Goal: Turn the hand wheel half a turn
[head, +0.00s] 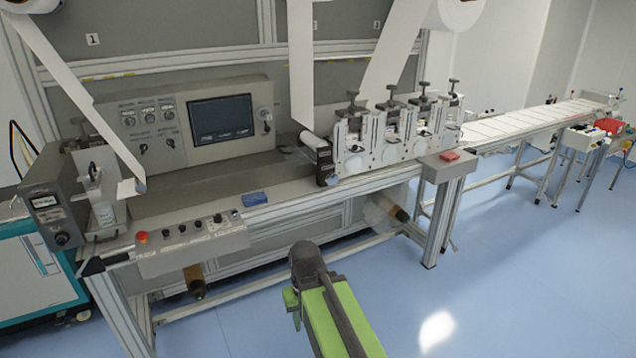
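No part stands out clearly as the hand wheel. Several small black knobs stand on top of the roller stations (385,140) at the middle of the web converter; one black knob (352,97) is at the left end of that row. A dark round knob (62,239) is also on the grey control unit at the far left. At this size I cannot tell whether any of these is the hand wheel. My green arm shows at the bottom centre, in front of the machine and apart from it. My gripper's fingers are not visible.
A sloping panel (190,247) with buttons and a red stop button juts from the machine's front left. A grey box (447,167) with a red top sits at the front right corner. A long conveyor (530,122) runs back right.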

